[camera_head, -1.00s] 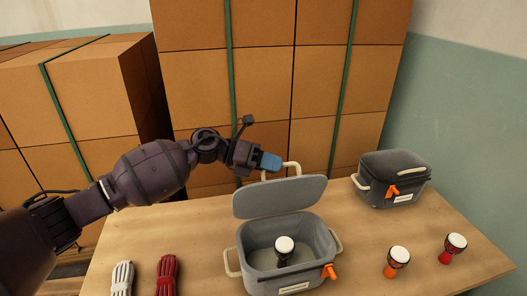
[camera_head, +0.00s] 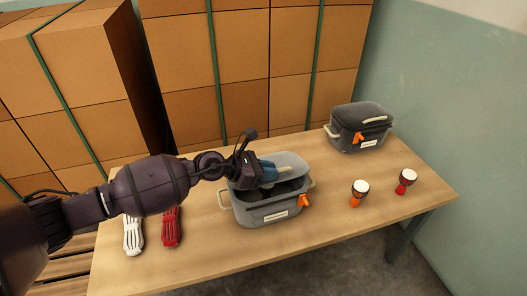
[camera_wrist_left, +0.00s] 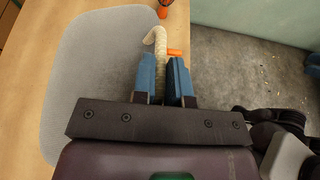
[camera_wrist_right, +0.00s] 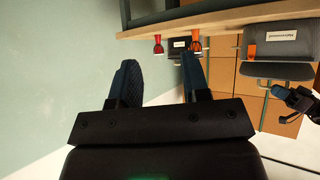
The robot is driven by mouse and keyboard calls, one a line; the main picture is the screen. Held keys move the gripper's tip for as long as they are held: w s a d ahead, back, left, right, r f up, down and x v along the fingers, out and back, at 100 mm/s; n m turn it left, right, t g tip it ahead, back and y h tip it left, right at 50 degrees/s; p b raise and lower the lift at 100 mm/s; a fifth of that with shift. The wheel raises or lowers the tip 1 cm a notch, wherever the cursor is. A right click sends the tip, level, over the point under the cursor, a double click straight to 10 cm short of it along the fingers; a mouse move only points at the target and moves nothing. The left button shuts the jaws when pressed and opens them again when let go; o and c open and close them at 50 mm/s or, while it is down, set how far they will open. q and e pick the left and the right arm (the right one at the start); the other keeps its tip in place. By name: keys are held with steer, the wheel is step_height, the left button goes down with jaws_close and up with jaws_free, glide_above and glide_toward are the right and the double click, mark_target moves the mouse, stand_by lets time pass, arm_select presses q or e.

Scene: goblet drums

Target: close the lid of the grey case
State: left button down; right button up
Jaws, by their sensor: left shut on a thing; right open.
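The grey case (camera_head: 268,212) stands on the table with its lid (camera_head: 290,160) partly lowered, tilted above the opening. A dark gap shows between lid and box. My left gripper (camera_head: 268,173) is over the lid. In the left wrist view its blue fingers (camera_wrist_left: 165,75) are shut on the cream lid handle (camera_wrist_left: 157,42), and the lid's grey surface (camera_wrist_left: 95,75) fills the left side. The inside of the case is mostly hidden by the lid and gripper. My right gripper (camera_wrist_right: 158,82) is open and empty, away from the table.
A second, closed dark grey case (camera_head: 358,128) stands at the back right. Two small goblet drums (camera_head: 359,193) (camera_head: 406,181) stand right of the open case. Stacked cartons (camera_head: 240,60) rise behind the table.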

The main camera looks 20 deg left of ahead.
arm_select(q)
steer(key=f, duration=0.1)
steer(key=s+f+m, duration=0.1)
steer(key=f+t, duration=0.1)
steer(key=shift+s+d+f+y+p, duration=0.2)
steer(key=shift+d+y+p, duration=0.1)
steer(key=shift+d, duration=0.1)
steer(key=shift+s+d+f+m+t, duration=0.15)
steer(key=shift+f+m, duration=0.2)
steer(key=shift+f, duration=0.3)
steer(key=shift+s+f+m+t, duration=0.15)
steer(key=shift+f+m, duration=0.2)
steer(key=shift+f, duration=0.25)
steer(key=shift+f, duration=0.15)
steer(key=c, duration=1.2)
jaws_free()
steer(key=shift+o, duration=0.2)
